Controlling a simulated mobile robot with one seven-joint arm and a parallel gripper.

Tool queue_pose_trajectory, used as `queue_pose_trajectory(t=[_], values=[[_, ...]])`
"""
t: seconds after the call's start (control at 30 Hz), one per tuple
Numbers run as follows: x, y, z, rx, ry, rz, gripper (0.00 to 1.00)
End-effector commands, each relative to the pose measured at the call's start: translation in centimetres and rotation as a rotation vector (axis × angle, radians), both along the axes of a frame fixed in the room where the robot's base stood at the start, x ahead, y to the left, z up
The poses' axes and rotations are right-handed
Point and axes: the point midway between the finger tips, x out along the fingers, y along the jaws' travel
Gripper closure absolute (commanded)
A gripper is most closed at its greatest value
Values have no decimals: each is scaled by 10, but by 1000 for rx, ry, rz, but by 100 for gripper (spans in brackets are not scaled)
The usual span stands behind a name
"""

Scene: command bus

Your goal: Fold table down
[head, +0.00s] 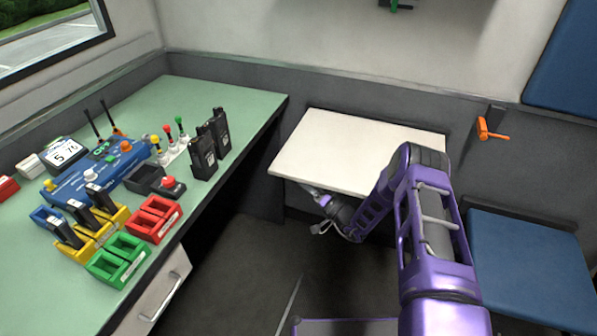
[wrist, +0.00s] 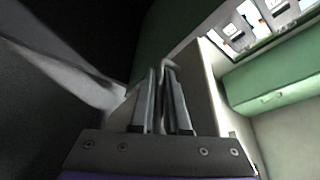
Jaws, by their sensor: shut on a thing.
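The white table (head: 355,143) is a flat rectangular panel against the back wall. Its top looks level, so it is up. My gripper (head: 316,192) is low at the table's front left edge, partly hidden under the top. In the wrist view my gripper's fingers (wrist: 163,75) are close together on a thin pale part beneath the table. The table's underside or edge (wrist: 203,85) runs beside them. A pale slanted bar (wrist: 75,80) lies to the left; I cannot tell whether it is a table support.
A green desk (head: 235,95) with radios and coloured boxes stands on the left. A blue seat (head: 525,265) is at the right. An orange handle (head: 490,130) sits on the wall right of the table. Dark floor (head: 250,265) is open before the table.

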Motion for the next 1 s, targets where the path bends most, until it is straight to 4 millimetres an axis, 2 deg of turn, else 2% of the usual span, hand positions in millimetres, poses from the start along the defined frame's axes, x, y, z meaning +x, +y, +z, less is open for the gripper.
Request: queue_pose_trajectory(t=[0.53,0.57,0.63,1.0], values=[[2,-2,-9,-11,-18,-6,100],[2,-2,-9,-12,-18,-7,85],[2,-2,-9,-12,-17,-7,74],[1,-2,-8,-10,-19,-3,74]])
